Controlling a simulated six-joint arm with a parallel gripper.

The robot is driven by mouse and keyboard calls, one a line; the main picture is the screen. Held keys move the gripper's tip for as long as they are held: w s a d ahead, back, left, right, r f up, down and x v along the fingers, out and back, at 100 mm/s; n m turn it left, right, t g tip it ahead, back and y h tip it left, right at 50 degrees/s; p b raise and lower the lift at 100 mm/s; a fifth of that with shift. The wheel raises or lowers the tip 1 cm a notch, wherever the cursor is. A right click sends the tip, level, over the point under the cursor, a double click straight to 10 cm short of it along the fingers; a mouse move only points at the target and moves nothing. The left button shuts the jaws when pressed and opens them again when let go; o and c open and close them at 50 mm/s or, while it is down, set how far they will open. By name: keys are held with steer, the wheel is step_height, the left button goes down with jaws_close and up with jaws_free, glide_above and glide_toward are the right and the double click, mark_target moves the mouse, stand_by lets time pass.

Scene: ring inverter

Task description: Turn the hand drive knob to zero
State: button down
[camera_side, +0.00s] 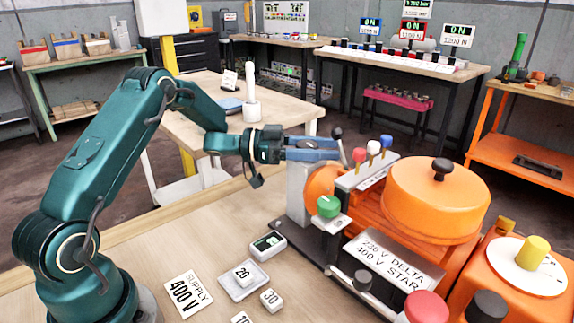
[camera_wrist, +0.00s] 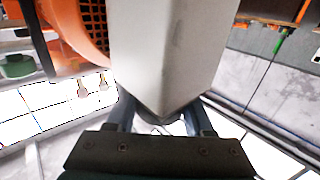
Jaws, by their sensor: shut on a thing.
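In the side view my gripper (camera_side: 338,150) reaches from the left to the grey block (camera_side: 297,190) at the left end of the orange machine (camera_side: 432,200). A black-tipped lever (camera_side: 338,133) stands up right at my fingertips. In the wrist view the grey block (camera_wrist: 170,50) fills the middle, and my two fingers (camera_wrist: 163,122) close on a small dark part at its lower edge; most of that part is hidden. A yellow knob (camera_side: 537,249) sits on a white dial at the far right, away from my gripper. No readable label shows which one is the hand drive knob.
Red, white and blue knobs (camera_side: 373,149) stand just right of my gripper. A green knob (camera_side: 328,206) is below it. A large orange cover (camera_side: 437,200) rises at right. Small cards and a meter (camera_side: 268,245) lie on the bench in front.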

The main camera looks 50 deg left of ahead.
mark_target(313, 142)
steer(key=n+t+y, duration=0.1)
steer(key=y, duration=0.1)
steer(key=n+t+y, duration=0.2)
steer(key=shift+w+a+n+t, duration=0.2)
steer(key=shift+a+n+t, duration=0.1)
steer(key=shift+a, duration=0.05)
steer(key=shift+w+a+n+t+y, duration=0.15)
steer(key=shift+a+n+y, duration=0.3)
steer(key=shift+n+y, duration=1.65)
steer(key=shift+a+n+t+y, duration=0.35)
steer(key=shift+n+y, duration=0.8)
steer(key=shift+y, duration=1.9)
steer(key=shift+w+a+n+t+y, duration=0.1)
steer(key=shift+a+n+y, duration=0.4)
steer(key=shift+n+y, duration=1.6)
steer(key=shift+a+r+m+y, duration=0.15)
steer(key=shift+m+y, duration=0.2)
steer(key=shift+y, duration=0.2)
steer(key=shift+c, duration=1.4)
jaws_free()
steer(key=shift+s, duration=0.15)
